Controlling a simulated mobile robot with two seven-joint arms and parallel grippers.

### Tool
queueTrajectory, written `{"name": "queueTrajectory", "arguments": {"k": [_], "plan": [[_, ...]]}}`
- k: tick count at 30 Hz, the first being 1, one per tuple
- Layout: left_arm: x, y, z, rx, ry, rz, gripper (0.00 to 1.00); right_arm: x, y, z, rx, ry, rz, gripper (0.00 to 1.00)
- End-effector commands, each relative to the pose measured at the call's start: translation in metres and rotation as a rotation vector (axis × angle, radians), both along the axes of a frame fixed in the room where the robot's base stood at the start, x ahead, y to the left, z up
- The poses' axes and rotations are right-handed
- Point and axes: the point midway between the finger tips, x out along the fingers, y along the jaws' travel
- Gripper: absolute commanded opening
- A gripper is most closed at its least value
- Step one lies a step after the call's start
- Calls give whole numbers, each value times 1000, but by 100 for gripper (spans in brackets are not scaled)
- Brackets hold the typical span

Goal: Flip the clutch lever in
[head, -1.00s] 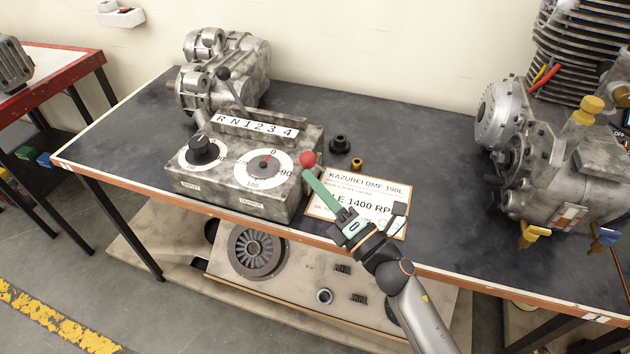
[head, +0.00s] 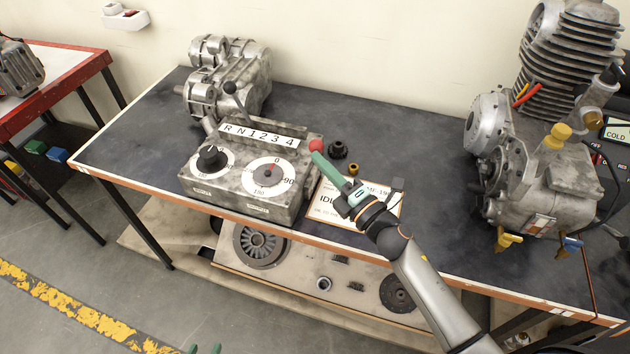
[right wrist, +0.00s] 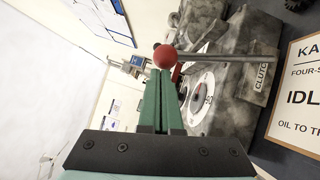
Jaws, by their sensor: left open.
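The clutch lever ends in a red ball (head: 316,145) at the right side of the grey control box (head: 240,195). In the right wrist view the lever's metal rod (right wrist: 225,57) runs right from the red ball (right wrist: 167,56) toward a CLUTCH label (right wrist: 263,77). My right gripper (head: 318,158) has its green fingers together, with the tips at the ball. In the wrist view the fingers (right wrist: 160,85) lie side by side just below the ball, and nothing shows between them. Touch cannot be told for sure. My left gripper (head: 205,349) barely shows at the bottom edge, its fingertips apart.
A gear lever knob (head: 230,88) rises behind the R N 1 2 3 4 plate (head: 262,134). A sign (head: 330,205) lies under my right arm.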

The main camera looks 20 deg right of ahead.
Motion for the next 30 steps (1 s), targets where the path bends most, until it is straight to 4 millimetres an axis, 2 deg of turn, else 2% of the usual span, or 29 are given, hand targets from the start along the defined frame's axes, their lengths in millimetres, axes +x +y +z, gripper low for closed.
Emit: {"name": "queueTrajectory", "arguments": {"k": [1, 3, 15, 30], "plan": [[0, 0, 7, 1, 0, -1, 50, 6, -4, 8, -3, -3, 0, 0], [0, 0, 8, 0, -1, -1, 50, 14, -9, 12, -5, -5, 0, 0], [1, 0, 9, 0, -1, -1, 50, 43, -29, 22, -4, -5, 1, 0], [1, -1, 9, -1, -1, -2, 50, 51, -35, 25, -2, -4, -1, 0]]}}
